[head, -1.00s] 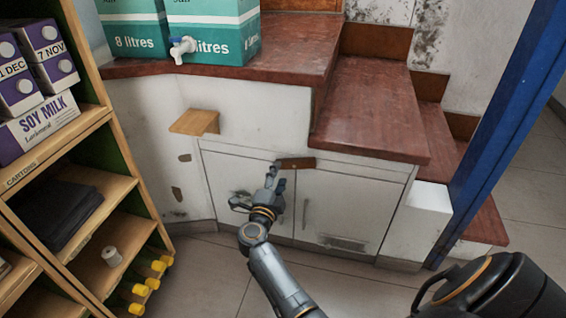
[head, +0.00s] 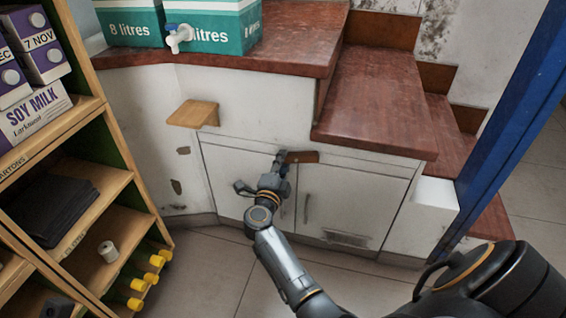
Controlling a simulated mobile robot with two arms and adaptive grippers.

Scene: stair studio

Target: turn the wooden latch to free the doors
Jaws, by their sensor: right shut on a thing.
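The wooden latch (head: 303,157) is a small brown bar. It lies about level across the top of the seam between two white cupboard doors, the left door (head: 225,165) and the right door (head: 345,205). Both doors look closed. My right gripper (head: 281,158) is at the latch's left end and shut on it. The gripper and wrist hide that end of the latch and part of the left door. My left gripper is not in view.
Red-brown steps (head: 375,110) rise above the cupboard. A small wooden ledge (head: 194,113) juts out at the left. A shelf unit (head: 95,190) with cartons stands at the left, and a blue post (head: 510,130) at the right. The tiled floor in front is clear.

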